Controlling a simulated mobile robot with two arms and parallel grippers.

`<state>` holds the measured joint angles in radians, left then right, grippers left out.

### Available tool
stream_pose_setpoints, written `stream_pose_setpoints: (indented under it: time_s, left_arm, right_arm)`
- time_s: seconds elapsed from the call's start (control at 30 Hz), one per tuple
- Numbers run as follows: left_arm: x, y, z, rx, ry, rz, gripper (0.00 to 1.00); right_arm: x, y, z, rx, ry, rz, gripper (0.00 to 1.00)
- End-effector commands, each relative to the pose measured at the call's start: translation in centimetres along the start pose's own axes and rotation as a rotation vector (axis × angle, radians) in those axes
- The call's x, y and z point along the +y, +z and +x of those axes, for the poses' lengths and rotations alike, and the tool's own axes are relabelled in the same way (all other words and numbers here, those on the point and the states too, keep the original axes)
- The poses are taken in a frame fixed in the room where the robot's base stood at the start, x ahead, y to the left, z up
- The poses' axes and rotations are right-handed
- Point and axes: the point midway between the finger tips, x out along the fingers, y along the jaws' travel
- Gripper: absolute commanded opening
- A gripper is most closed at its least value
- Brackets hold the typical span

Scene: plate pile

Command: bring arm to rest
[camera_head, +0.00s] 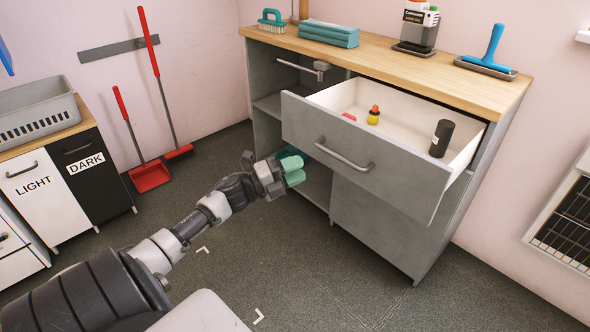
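My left arm comes in from the lower left and reaches toward the cabinet. The gripper appears apart from the drawer handle (344,156). My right gripper is not in view.
The pulled-out drawer holds a black bottle (441,138) and a small yellow bottle (374,116). The wooden counter (453,83) carries folded teal cloths (329,33), a brush and a blue-handled tool. Laundry bins (93,175) and a red dustpan (150,176) stand left. The grey floor between is clear.

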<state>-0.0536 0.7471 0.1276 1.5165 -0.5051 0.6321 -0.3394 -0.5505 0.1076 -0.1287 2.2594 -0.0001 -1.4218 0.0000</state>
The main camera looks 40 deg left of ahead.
Motion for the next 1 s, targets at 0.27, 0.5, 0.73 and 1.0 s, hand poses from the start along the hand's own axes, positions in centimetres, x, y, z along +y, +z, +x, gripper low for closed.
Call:
stream_pose_setpoints:
  time_s: [0.27,0.5,0.73,1.0]
  left_arm:
    - [0.0,0.0,-0.2,0.001,0.000,0.001,0.39]
    - [0.0,0.0,-0.1,0.001,0.000,0.000,0.39]
    - [1.2,-0.9,0.0,-0.066,0.011,-0.069,0.39]
    - [8.1,-6.5,-1.4,-0.474,0.137,-0.501,0.39]
  right_arm:
    - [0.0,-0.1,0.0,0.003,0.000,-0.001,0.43]
    - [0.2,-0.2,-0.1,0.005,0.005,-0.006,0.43]
    - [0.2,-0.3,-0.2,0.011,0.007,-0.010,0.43]
    - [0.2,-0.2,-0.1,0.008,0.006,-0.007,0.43]
